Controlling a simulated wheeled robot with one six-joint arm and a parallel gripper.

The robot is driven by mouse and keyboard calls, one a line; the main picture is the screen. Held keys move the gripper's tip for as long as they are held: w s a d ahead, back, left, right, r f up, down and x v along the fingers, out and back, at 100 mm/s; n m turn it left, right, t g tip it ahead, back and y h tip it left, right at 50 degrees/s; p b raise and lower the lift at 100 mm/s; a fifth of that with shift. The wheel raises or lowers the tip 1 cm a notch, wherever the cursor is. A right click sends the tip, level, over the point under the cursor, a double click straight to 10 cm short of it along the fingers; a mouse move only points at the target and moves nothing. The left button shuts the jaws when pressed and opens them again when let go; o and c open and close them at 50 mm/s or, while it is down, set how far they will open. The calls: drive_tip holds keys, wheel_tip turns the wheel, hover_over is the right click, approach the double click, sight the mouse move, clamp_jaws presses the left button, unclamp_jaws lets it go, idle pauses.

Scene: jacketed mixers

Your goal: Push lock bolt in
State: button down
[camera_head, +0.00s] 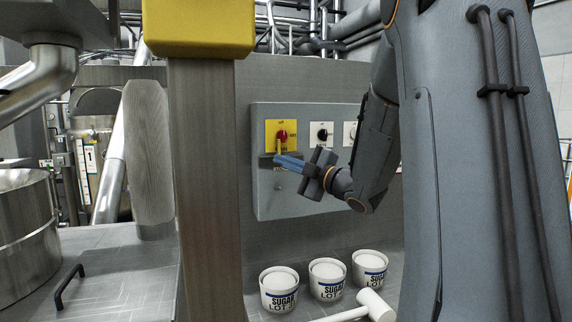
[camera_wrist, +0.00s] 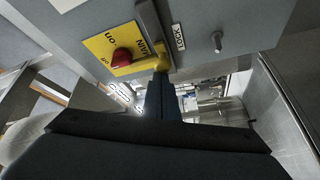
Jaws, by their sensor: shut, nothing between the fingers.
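A grey control box (camera_head: 262,205) carries a yellow plate with a red switch (camera_head: 283,134). Just below the switch is a yellow piece (camera_head: 278,147), which looks like the lock bolt, at a dark grey bar. In the wrist view the yellow piece (camera_wrist: 154,58) lies beside the red switch (camera_wrist: 121,58) and near a "LOCK" label (camera_wrist: 179,37). My gripper (camera_head: 279,161) is shut and empty, its blue fingers pointing at the bar. In the wrist view its fingertips (camera_wrist: 160,76) are right at the yellow piece; whether they touch it I cannot tell.
More switches (camera_head: 321,134) sit right of the plate. A small metal stud (camera_wrist: 216,42) sticks out of the box. White sugar tubs (camera_head: 328,281) and a white mallet (camera_head: 375,304) lie below. A brown post with a yellow top (camera_head: 200,30) stands close on the left.

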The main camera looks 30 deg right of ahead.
drive_tip(key=shift+d, duration=0.15)
drive_tip(key=a+r, duration=0.2)
drive_tip(key=a, duration=0.2)
drive_tip(key=b+v, duration=0.2)
drive_tip(key=v, duration=0.8)
drive_tip(key=shift+s+b, duration=0.2)
drive_tip(key=shift+b, duration=0.15)
drive_tip(key=shift+d+f, duration=0.1)
